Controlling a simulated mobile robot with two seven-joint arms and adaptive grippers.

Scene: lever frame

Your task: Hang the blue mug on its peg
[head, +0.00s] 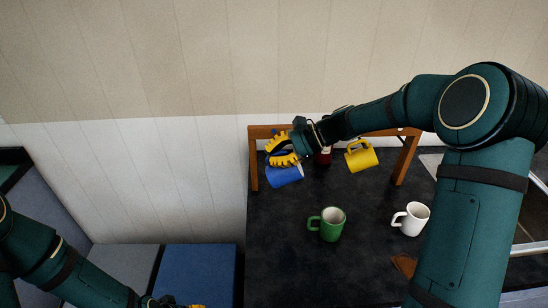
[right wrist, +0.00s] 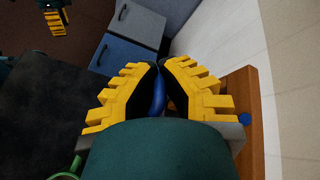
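The blue mug (head: 286,176) is tilted, just below my right gripper (head: 281,152), near the left end of the wooden frame (head: 254,168). In the right wrist view my right gripper (right wrist: 160,75) has its yellow fingers closed around a narrow blue part of the mug (right wrist: 159,97). A blue peg tip (right wrist: 244,119) shows beside the wooden frame (right wrist: 242,88) in that view. Whether the mug touches a peg is hidden by the gripper. My left gripper (right wrist: 54,18) is far off at the upper left, too small to judge; the head view shows only its edge.
A yellow mug (head: 361,157) hangs tilted at the frame, right of my right gripper. A dark red object (head: 324,157) is partly hidden behind my right arm. A green mug (head: 331,225) and a white mug (head: 411,219) stand on the dark table (head: 290,270).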

